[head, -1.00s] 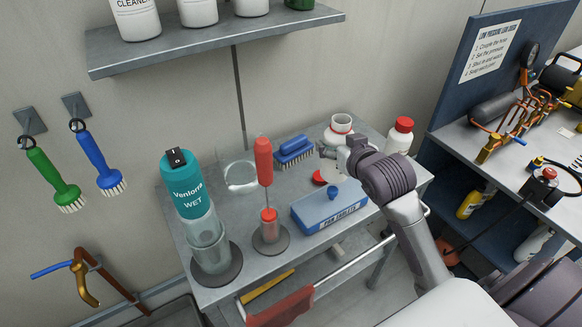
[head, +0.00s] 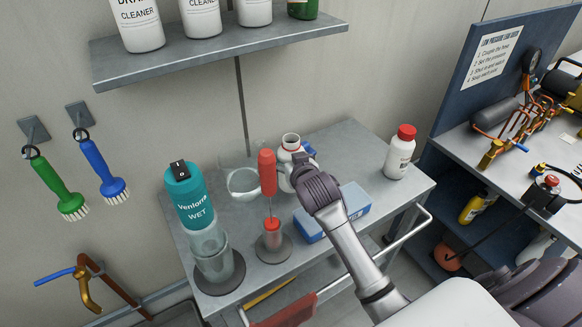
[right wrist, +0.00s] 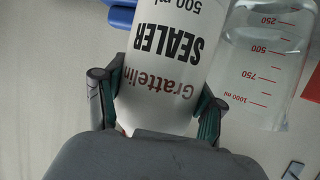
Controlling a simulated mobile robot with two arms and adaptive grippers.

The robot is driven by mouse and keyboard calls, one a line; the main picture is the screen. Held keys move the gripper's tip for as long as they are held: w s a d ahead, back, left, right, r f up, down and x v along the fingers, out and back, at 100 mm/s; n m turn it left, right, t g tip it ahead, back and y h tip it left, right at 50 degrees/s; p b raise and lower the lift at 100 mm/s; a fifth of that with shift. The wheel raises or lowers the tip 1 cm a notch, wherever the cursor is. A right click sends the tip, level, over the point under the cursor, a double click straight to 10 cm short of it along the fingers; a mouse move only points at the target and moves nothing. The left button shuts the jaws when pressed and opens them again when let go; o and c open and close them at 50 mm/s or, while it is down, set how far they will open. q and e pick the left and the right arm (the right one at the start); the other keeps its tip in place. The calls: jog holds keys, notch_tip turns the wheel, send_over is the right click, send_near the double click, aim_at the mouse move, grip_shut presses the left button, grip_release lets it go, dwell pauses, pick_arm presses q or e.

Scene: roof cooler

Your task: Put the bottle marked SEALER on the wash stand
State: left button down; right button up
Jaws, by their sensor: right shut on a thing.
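The white SEALER bottle (right wrist: 165,55) fills the middle of the right wrist view, its label upside down. My right gripper (right wrist: 155,95) is shut on it, with one finger on each side. In the head view the bottle (head: 291,143) shows its open neck above my right gripper (head: 290,178), over the grey table (head: 345,150), beside the clear measuring jug (head: 243,182). I cannot tell whether its base touches the table. No surface in view is labelled as the wash stand. My left gripper is out of view.
A red screwdriver-like tool (head: 268,175) and a teal WET bottle (head: 187,195) stand left of my gripper. A blue box (head: 350,203) lies partly behind my arm. A red-capped white bottle (head: 400,153) stands at the table's right. A shelf (head: 220,42) hangs above.

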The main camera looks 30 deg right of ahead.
notch_tip(320, 180, down, 3)
jog(key=shift+r, duration=0.2)
jog(key=shift+f, duration=0.25)
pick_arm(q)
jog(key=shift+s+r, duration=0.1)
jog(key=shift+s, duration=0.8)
pick_arm(e)
jog(key=shift+f, duration=0.1)
jog(key=o, duration=1.1)
jog(key=shift+f, duration=0.1)
jog(key=shift+o, duration=0.2)
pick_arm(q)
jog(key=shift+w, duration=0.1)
pick_arm(e)
jog(key=shift+r, duration=0.25)
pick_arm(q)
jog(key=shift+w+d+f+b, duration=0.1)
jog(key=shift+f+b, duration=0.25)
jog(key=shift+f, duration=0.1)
pick_arm(e)
jog(key=v, duration=1.2)
